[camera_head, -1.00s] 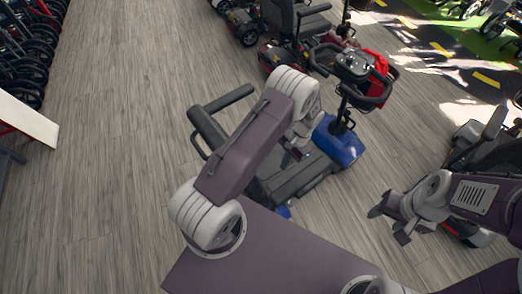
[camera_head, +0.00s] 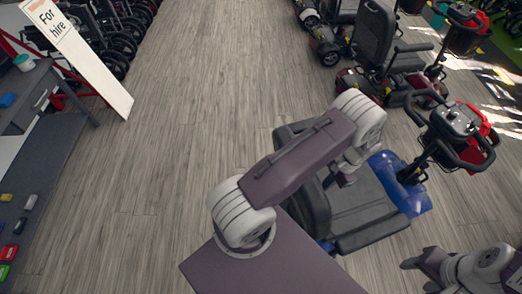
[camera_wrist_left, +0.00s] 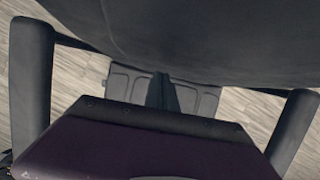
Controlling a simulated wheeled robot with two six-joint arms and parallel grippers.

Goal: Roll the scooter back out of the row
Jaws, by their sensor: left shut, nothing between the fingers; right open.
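The blue scooter (camera_head: 407,192) stands right of centre in the head view, its handlebar (camera_head: 455,130) toward the upper right and its dark seat (camera_head: 308,195) partly hidden by my left arm. My left gripper (camera_head: 346,179) hangs over the scooter between seat and handlebar. In the left wrist view its fingers (camera_wrist_left: 163,92) are together with nothing between them. A dark padded surface, probably the seat, fills the top of that view, with dark bars on both sides. I cannot tell whether the gripper touches the scooter. My right gripper (camera_head: 424,272) is open and empty at the lower right.
A red scooter (camera_head: 372,85) with a dark seat stands beyond the blue one, with more behind it. At left are a "For hire" sign (camera_head: 85,60), a grey workbench (camera_head: 45,150) and several dark wheels (camera_head: 115,30). The wooden floor (camera_head: 180,130) between is clear.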

